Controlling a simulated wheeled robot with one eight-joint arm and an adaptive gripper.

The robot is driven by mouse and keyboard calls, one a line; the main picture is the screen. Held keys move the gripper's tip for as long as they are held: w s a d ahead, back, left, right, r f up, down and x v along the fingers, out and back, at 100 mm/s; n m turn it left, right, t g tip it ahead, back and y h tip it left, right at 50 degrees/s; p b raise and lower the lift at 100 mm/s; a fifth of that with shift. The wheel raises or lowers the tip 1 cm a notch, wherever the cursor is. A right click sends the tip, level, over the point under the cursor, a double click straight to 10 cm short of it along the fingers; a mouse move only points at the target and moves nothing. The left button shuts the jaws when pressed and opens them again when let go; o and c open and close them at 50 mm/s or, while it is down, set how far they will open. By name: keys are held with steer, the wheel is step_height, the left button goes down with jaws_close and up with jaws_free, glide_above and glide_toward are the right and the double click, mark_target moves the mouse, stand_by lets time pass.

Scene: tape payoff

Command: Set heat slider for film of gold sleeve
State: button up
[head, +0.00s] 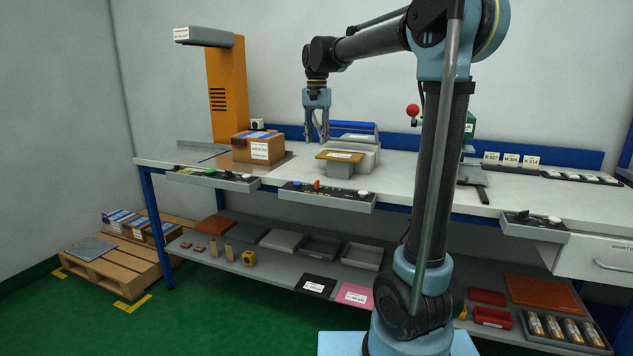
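My gripper (319,138) hangs fingers-down above the bench, behind the middle control panel. Its fingers are apart with nothing between them. A flat gold-brown piece (328,155) with a white label lies on a grey machine (367,160) just below and to the right of the gripper; the label is too small to read. The middle control panel (345,198) on the bench's front edge bears a blue knob (297,184), a small orange-red control (317,184) and a white knob (363,193). Which control is the heat slider, and its setting, I cannot tell.
A left panel (240,184) and a right panel (530,229) also sit on the bench edge. A labelled brown box (240,149) stands by an orange post (228,95). Cards (510,159) stand at the right. My arm hides part of the bench.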

mark_target(317, 185)
step_height(317, 185, down, 16)
steer(key=shift+r, duration=0.15)
stand_by(0.4)
jaws_close()
